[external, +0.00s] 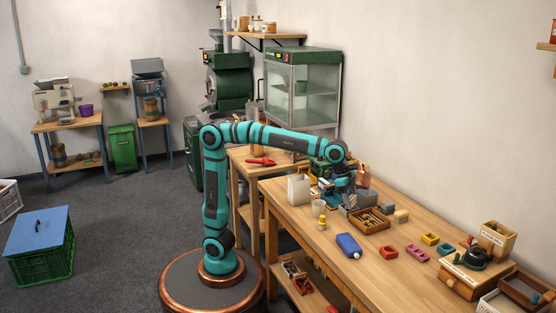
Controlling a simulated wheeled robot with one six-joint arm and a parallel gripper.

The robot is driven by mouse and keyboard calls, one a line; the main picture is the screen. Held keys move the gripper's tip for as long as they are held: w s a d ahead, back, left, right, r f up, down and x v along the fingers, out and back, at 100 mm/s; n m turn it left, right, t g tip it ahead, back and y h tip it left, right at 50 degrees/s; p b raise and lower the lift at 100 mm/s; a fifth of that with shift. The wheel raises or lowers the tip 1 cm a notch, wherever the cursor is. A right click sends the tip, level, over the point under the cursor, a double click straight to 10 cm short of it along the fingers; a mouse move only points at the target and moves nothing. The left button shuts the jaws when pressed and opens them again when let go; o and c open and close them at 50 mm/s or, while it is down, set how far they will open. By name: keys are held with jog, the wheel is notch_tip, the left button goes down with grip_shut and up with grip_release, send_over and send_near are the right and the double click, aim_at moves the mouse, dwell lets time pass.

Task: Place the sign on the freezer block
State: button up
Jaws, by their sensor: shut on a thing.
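My gripper (338,197) is over the far part of the wooden workbench, pointing down among small items. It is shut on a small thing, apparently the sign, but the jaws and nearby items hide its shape. The blue block with a white cap (347,244), which looks like the freezer block, lies flat on the bench, nearer the camera than my gripper and apart from it. Nothing is seen lying on it.
A wooden tray (371,228) with brown contents stands close right of my gripper. A pale container (299,189), a cup (318,208) and a yellow-topped bottle (322,223) stand left. Small coloured trays (416,253) and a wooden box (497,240) are farther right. The front bench area is clearer.

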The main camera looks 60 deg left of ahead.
jog(key=m, duration=0.2)
send_over(353, 243)
jog(key=a, duration=0.2)
jog(key=shift+g, duration=0.3)
jog(key=shift+s+d+f, duration=0.1)
jog(key=shift+d+f, duration=0.05)
jog(key=shift+f, duration=1.55)
jog(key=shift+s+d+f, duration=0.1)
jog(key=shift+s+f, duration=0.05)
jog(key=shift+f, duration=1.6)
jog(key=shift+s+d+f, duration=0.1)
jog(key=shift+d+f, duration=0.05)
jog(key=shift+f, duration=1.55)
jog(key=o, duration=0.9)
jog(key=shift+f, duration=0.1)
jog(key=shift+o, duration=0.2)
jog(key=v, duration=1.2)
jog(key=shift+a, duration=0.2)
